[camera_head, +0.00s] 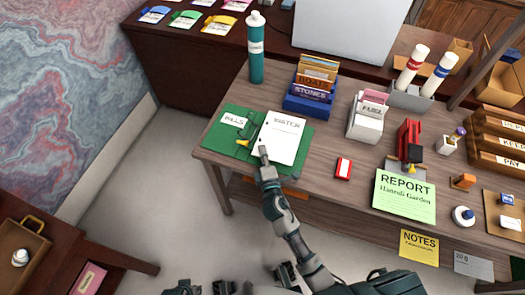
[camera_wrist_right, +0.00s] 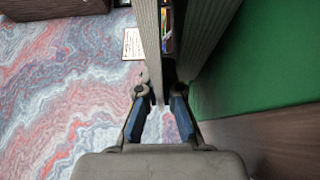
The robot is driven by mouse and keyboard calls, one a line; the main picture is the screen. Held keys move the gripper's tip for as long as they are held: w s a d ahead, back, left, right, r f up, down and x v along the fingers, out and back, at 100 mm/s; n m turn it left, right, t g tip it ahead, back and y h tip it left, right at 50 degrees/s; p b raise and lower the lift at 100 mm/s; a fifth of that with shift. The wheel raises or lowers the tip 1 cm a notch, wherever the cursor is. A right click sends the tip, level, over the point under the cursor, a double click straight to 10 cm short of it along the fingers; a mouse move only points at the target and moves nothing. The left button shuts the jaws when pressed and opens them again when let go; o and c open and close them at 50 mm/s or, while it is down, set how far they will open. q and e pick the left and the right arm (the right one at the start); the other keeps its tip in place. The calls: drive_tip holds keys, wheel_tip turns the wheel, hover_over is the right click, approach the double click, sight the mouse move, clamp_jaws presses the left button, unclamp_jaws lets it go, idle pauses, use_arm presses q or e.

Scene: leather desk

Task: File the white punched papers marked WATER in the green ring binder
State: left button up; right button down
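The white papers marked WATER (camera_head: 287,131) lie over the right part of the open green ring binder (camera_head: 218,136), on the desk's left front corner. The binder's left part carries a BILLS label (camera_head: 234,120); yellow bits show near its middle. My right gripper (camera_head: 263,153) is at the papers' front left edge. In the right wrist view, the two fingers (camera_wrist_right: 162,112) stand beside ribbed grey surfaces, with green binder at the right. Whether they grip the papers is unclear. My left gripper is not clearly seen.
A teal bottle (camera_head: 256,53) and the blue STONES box (camera_head: 310,95) stand behind the binder. A small red-and-white box (camera_head: 344,168) and the green REPORT sheet (camera_head: 405,195) lie to the right. The desk's front edge (camera_head: 255,171) is close to the binder.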

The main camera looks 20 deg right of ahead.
drive_tip(key=c, duration=1.2)
unclamp_jaws()
drive_tip(key=shift+s, duration=0.1)
drive_tip(key=shift+c, duration=0.2)
drive_tip(key=shift+f, duration=0.1)
drive_tip(key=shift+f+b, duration=0.3)
drive_tip(key=shift+f, duration=0.2)
drive_tip(key=shift+s, duration=0.1)
drive_tip(key=shift+s+f, duration=0.15)
drive_tip(key=shift+s, duration=0.05)
drive_tip(key=shift+s+a+f, duration=0.1)
drive_tip(key=shift+s+a, duration=0.05)
drive_tip(key=shift+s, duration=1.2)
drive_tip(key=shift+s+a, duration=0.1)
drive_tip(key=shift+s, duration=1.25)
